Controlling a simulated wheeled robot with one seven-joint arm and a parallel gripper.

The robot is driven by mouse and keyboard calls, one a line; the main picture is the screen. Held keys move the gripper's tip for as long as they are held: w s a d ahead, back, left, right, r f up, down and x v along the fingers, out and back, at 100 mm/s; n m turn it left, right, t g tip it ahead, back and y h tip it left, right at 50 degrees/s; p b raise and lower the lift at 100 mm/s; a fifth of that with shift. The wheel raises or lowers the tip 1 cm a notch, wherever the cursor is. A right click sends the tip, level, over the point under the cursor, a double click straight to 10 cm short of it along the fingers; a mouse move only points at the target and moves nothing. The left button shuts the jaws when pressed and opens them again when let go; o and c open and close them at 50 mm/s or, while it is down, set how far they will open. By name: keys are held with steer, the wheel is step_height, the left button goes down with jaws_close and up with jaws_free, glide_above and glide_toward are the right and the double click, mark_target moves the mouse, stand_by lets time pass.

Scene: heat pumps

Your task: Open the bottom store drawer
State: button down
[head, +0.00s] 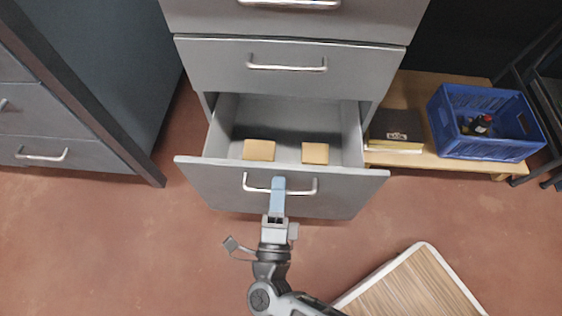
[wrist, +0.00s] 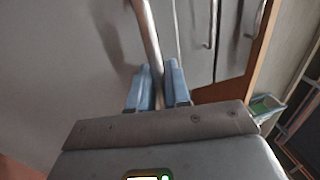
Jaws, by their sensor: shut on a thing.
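The bottom store drawer (head: 225,180) is pulled out from the grey cabinet, and its inside shows from above. Two tan blocks lie in it, one at the left (head: 259,150) and one at the right (head: 315,153). Its silver bar handle (head: 303,191) is on the front panel. My gripper (head: 279,184) is at the middle of this handle, with its blue fingers shut on it. In the wrist view the handle bar (wrist: 149,40) passes between the two blue fingers (wrist: 158,88).
The drawer above (head: 225,65) is closed. A blue crate (head: 490,148) with small items and a dark box (head: 397,125) stand on a low wooden shelf at right. A wood-topped, white-edged surface (head: 415,285) is at lower right. Another cabinet (head: 75,110) is at left. Red-brown floor (head: 120,240) is clear at lower left.

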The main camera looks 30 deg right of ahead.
steer(key=r+b+v, duration=0.1)
steer(key=v, duration=0.6)
steer(key=shift+s+a, duration=0.3)
steer(key=shift+s, duration=0.05)
steer(key=shift+r, duration=0.1)
steer(key=c, duration=1.3)
jaws_free()
steer(key=v, duration=0.7)
steer(key=shift+s+a, duration=0.25)
steer(key=shift+s, duration=0.05)
